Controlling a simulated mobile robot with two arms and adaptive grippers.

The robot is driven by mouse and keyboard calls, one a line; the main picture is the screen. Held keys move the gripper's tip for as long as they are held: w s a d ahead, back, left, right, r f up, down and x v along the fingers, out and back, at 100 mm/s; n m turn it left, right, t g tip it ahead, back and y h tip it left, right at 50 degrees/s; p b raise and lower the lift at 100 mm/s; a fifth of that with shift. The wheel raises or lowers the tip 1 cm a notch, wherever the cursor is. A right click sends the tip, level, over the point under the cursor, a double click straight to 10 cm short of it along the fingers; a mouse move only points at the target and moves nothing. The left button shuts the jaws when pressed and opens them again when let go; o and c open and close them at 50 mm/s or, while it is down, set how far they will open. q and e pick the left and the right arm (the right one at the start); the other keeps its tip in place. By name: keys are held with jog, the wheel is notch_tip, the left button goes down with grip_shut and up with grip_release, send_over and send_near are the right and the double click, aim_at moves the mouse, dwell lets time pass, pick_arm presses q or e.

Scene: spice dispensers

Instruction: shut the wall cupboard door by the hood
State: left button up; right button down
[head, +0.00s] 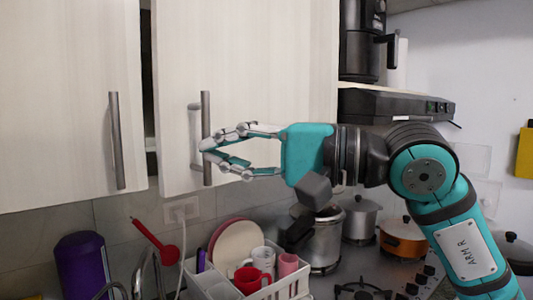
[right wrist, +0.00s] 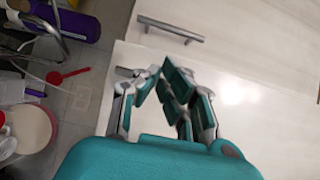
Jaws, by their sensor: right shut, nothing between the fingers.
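The pale wall cupboard door by the hood (head: 270,70) hangs left of the hood, with an upright metal bar handle (head: 206,105) near its left edge. A dark gap shows between it and the door to its left, and it appears a little ajar. In the right wrist view its pale face (right wrist: 265,115) fills the right side. My right gripper (head: 206,146) is shut and empty, its fingertips meeting in front of the handle and hiding the handle's middle; I cannot tell if they touch. It also shows in the right wrist view (right wrist: 160,75). My left gripper is not in view.
Another cupboard door (head: 60,90) with a bar handle (head: 116,140) is at left. The black hood (head: 395,105) is right. Below are a dish rack (head: 275,288) with cups, a red ladle (head: 160,242), a purple container (head: 85,265), a steel pot (head: 326,240) and an orange pan (head: 403,240).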

aim_at(198, 167)
jog(key=w+a, duration=0.1)
jog(key=a, duration=0.1)
jog(key=w+a, duration=0.2)
jog(key=shift+w, duration=0.25)
jog(key=shift+w+a, duration=0.15)
jog(key=shift+a, duration=0.1)
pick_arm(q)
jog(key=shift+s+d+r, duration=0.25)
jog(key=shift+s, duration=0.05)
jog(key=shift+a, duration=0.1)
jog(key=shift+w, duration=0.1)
pick_arm(e)
jog(key=shift+d, duration=0.1)
